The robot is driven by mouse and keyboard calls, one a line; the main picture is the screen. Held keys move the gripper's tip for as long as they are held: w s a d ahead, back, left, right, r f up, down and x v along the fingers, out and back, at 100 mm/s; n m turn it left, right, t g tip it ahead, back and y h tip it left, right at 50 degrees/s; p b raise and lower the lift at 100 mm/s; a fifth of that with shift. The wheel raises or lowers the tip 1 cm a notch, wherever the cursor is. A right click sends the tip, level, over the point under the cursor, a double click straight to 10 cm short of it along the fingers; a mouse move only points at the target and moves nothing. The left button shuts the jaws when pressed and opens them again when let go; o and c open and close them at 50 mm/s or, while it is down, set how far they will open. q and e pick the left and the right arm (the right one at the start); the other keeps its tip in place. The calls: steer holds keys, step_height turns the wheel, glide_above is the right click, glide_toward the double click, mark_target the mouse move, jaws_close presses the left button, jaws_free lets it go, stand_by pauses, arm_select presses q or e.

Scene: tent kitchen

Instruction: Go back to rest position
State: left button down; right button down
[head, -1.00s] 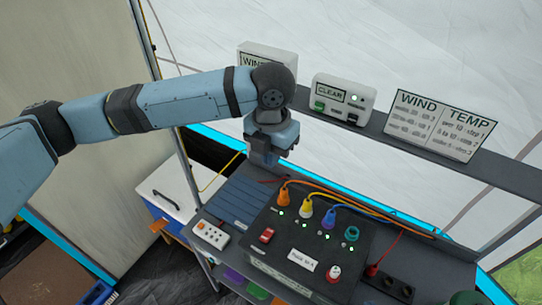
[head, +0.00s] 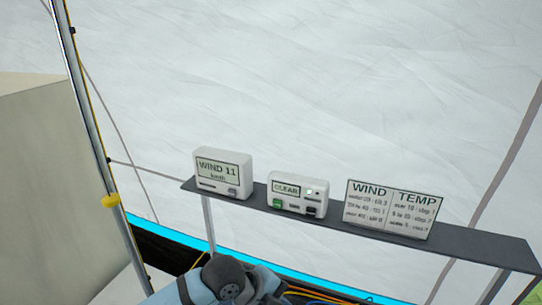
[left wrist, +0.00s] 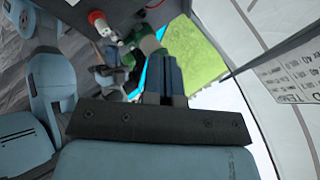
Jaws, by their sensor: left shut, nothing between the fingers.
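My left gripper (left wrist: 168,88) is shut and empty in the left wrist view. Its fingers point toward a dark surface and a bright green patch. In the head view only part of my left wrist shows at the bottom edge, below the shelf; the fingers are out of the picture. My right gripper does not show in either view.
A grey shelf (head: 455,241) carries a white WIND 11 display (head: 222,176), a white CLEAR box (head: 297,195) and a WIND/TEMP sign (head: 390,209). Orange cables lie under it. A red knob (left wrist: 97,18) and a green object (left wrist: 148,42) are near the left gripper.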

arm_select(q)
steer(key=s+a+f+n+t+y, duration=0.2)
steer(key=s+a+f+n+t, duration=0.2)
steer(key=s+a+f+n, duration=0.4)
steer(key=s+a+f+n+t+y, duration=0.2)
steer(key=s+a+f+n+t, duration=0.2)
steer(key=s+a+f+n, duration=0.4)
steer(key=a+f+n, duration=0.4)
steer(key=a+n, duration=0.1)
steer(key=n, duration=0.4)
steer(key=shift+a+f+t, duration=0.25)
steer(key=shift+a+t, duration=0.05)
steer(key=shift+a, duration=0.1)
